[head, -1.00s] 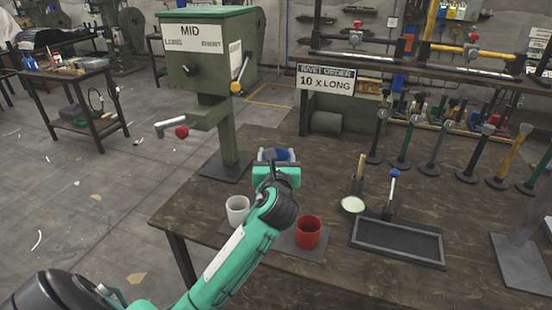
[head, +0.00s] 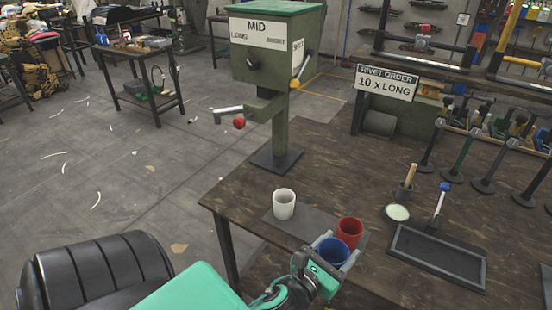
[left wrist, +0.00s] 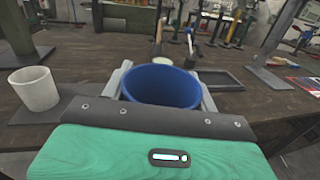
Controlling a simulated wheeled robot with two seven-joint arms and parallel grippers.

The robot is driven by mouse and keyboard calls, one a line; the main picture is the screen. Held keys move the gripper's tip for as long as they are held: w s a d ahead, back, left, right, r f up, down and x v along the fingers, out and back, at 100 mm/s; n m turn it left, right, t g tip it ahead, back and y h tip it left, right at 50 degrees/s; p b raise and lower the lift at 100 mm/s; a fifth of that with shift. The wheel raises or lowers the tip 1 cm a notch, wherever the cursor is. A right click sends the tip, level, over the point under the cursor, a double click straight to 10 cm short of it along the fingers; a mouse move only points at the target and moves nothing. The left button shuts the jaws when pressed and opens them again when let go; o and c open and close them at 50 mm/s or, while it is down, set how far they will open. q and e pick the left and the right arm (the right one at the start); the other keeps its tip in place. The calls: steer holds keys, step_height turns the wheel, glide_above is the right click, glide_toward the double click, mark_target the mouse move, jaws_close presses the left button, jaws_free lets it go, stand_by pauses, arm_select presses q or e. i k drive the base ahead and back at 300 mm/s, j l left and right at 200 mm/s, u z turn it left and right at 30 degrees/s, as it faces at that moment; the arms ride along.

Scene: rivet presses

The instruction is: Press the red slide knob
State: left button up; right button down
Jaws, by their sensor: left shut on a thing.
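A red knob (head: 424,28) stands on a slide rail at the back right of the bench. Another red ball knob (head: 239,123) is on the lower lever of the green MID machine (head: 275,50). Which one is the slide knob I cannot tell for sure. My left gripper (head: 334,262) is shut on a blue cup (head: 332,251), far from both knobs at the near bench edge. In the left wrist view the blue cup (left wrist: 162,86) sits upright between the fingers. Whether it touches the mat is unclear. My right gripper is out of view.
A white cup (head: 284,204) and a red cup (head: 350,231) stand on the dark mat (head: 300,229); the red one is close behind the blue cup. A black tray (head: 438,258), a green-white dish (head: 397,213) and several upright tools stand to the right.

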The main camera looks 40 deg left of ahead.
mark_target(239, 123)
steer(key=j, duration=0.45)
steer(key=i+j+u, duration=0.15)
steer(key=j, duration=0.8)
steer(key=i+j+u, duration=0.1)
steer(key=j, duration=0.8)
steer(key=i+j+u, duration=0.15)
steer(key=j, duration=0.3)
steer(key=i+j, duration=0.1)
steer(key=j, duration=0.35)
